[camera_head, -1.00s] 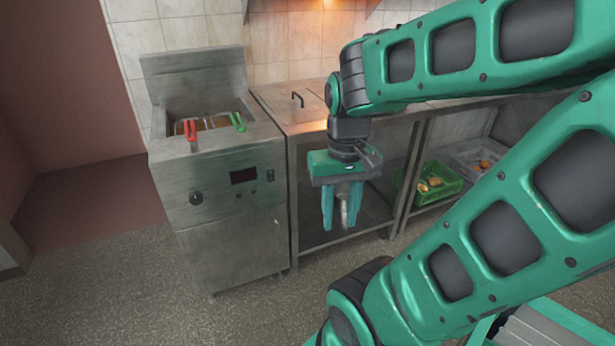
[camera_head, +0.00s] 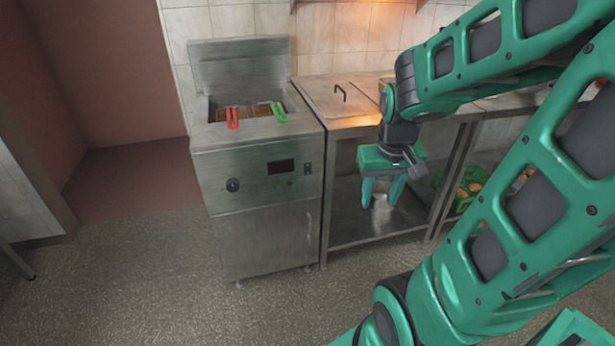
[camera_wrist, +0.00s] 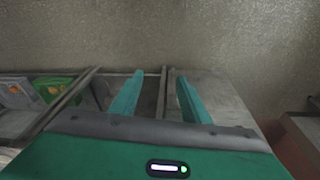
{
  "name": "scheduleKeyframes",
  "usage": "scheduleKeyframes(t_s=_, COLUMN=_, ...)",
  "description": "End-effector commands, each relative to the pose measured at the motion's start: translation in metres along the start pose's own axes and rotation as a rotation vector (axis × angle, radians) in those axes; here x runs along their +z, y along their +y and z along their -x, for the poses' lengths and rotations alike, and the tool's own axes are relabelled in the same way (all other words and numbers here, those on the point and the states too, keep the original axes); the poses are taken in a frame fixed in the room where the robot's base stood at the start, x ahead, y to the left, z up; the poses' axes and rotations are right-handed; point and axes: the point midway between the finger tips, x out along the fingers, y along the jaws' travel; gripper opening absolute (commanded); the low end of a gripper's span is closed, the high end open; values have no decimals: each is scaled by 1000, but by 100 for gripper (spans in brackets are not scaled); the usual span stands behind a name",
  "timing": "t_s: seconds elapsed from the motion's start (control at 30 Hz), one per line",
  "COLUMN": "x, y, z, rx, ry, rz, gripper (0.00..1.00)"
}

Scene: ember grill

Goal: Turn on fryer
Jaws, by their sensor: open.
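The fryer (camera_head: 262,225) is a steel cabinet left of centre in the head view. Its front panel has a round black knob (camera_head: 233,185), a dark display (camera_head: 281,167) and a small dark switch (camera_head: 307,168) at the right. The display looks dark. Baskets with a red handle (camera_head: 232,118) and a green handle (camera_head: 279,112) sit in its oil well. My gripper (camera_head: 381,200) points down, open and empty, right of the fryer and apart from it, in front of the steel table. Its two fingers also show in the wrist view (camera_wrist: 159,98).
A steel table (camera_head: 345,122) with an open lower shelf adjoins the fryer on the right. A green crate (camera_head: 466,186) with food stands on a shelf further right. The floor (camera_head: 150,270) before and left of the fryer is clear.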

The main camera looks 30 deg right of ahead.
Motion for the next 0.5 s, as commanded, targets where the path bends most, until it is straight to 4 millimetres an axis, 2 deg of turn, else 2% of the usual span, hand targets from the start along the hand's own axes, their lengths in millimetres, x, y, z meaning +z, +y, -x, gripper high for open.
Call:
scheduleKeyframes(t_s=0.03, x=-18, y=-4, z=-15, rx=6, ry=35, rz=26, gripper=42)
scheduleKeyframes(t_s=0.2, x=-78, y=-23, z=-58, rx=1, ry=194, rz=108, gripper=42)
scheduleKeyframes(t_s=0.5, x=-159, y=-66, z=-126, rx=-56, ry=475, rz=202, gripper=42)
